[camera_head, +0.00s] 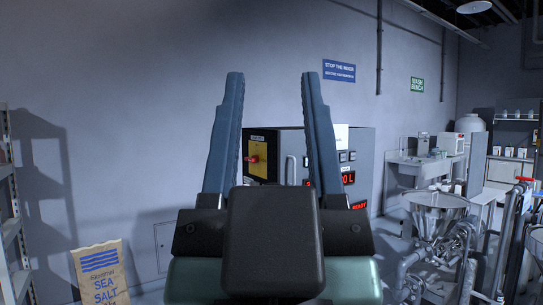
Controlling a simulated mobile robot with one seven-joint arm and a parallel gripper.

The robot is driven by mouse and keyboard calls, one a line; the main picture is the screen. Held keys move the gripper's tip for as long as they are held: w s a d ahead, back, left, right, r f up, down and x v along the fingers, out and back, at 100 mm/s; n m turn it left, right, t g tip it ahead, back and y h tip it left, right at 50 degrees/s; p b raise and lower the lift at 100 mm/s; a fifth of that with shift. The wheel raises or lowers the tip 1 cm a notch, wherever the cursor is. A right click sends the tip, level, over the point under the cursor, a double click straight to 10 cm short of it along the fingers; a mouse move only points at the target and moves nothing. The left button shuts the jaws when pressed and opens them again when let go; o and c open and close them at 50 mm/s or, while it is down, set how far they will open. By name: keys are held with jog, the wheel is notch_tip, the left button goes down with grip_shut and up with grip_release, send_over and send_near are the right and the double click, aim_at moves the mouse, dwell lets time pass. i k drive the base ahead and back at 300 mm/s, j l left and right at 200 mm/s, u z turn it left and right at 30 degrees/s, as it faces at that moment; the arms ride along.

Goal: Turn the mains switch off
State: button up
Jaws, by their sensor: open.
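A grey control cabinet (362,170) stands ahead against the wall, partly hidden by my gripper. On its left part is a yellow plate with a red rotary handle (257,158), which looks like the mains switch; the handle's exact position is too small to tell. My gripper (271,82) points forward in front of the cabinet, its two blue fingers spread wide with nothing between them. The switch shows between the fingers, close to the left one in the picture. The gripper appears apart from the cabinet.
The cabinet has a vertical handle (291,170) and red lit displays (348,178). A sea salt sack (101,275) stands at lower left beside a shelf rack (12,215). A steel hopper (437,212) with pipes stands at right, with a sink bench (421,165) behind it.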

aim_at(253, 158)
jog(key=i+j+z, duration=0.2)
jog(key=z, duration=0.15)
jog(key=i+j+z, duration=0.3)
jog(key=j+z, duration=0.35)
jog(key=i+j, duration=0.15)
jog(key=j, duration=0.3)
jog(key=i+j, duration=0.1)
jog(key=j, duration=0.35)
jog(key=i+j+z, duration=0.1)
jog(key=j, duration=0.3)
jog(key=i+j, duration=0.2)
jog(key=j, duration=0.25)
jog(key=i+j+z, duration=0.1)
jog(key=j, duration=0.35)
jog(key=i+j, duration=0.1)
jog(key=j, duration=0.4)
jog(key=i+j, duration=0.1)
jog(key=j, duration=0.35)
jog(key=z, duration=0.05)
